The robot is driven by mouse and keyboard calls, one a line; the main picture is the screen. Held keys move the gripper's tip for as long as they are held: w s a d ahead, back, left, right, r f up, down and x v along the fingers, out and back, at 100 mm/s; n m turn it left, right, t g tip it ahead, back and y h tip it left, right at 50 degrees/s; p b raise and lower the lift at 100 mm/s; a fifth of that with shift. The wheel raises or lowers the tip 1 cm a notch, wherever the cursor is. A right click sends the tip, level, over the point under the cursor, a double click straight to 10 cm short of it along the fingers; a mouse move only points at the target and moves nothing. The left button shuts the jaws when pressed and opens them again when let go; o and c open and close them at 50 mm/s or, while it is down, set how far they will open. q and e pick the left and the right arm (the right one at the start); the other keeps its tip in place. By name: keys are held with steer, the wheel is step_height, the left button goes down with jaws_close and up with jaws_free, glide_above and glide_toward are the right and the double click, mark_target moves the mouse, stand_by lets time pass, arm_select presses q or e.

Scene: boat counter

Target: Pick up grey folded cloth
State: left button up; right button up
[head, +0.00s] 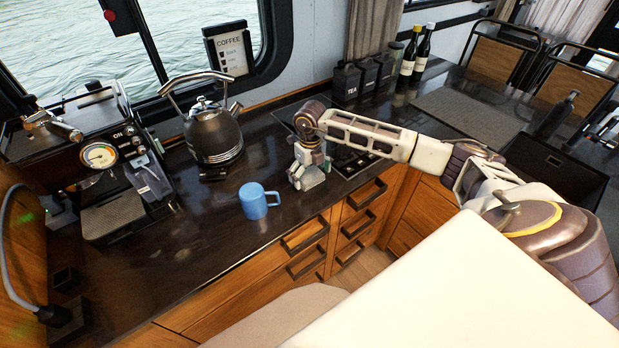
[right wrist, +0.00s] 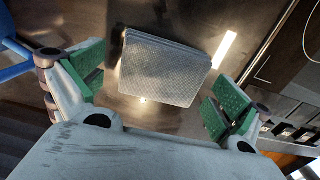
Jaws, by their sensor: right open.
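The grey folded cloth (right wrist: 165,68) lies flat on the dark counter in the right wrist view, its layered edge at the top. In the head view it is hidden or too small to make out at my right gripper (head: 308,172). My right gripper (right wrist: 155,95) is open, with green pads on both sides of the cloth in the picture. The pads appear apart from the cloth, with nothing held. The gripper points down over the counter, right of the blue mug. My left gripper is not in view.
A blue mug (head: 259,201) stands close left of my right gripper. A kettle (head: 213,135) and a coffee machine (head: 100,160) stand further left. Dark canisters (head: 362,78) and two bottles (head: 415,58) are at the back. Drawers (head: 305,250) line the counter front.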

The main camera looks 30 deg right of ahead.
mark_target(310, 176)
steer(key=c, duration=1.1)
steer(key=shift+o, duration=0.2)
steer(key=shift+r, duration=0.1)
step_height(310, 176, up, 10)
steer(key=b, duration=0.2)
stand_by(0.5)
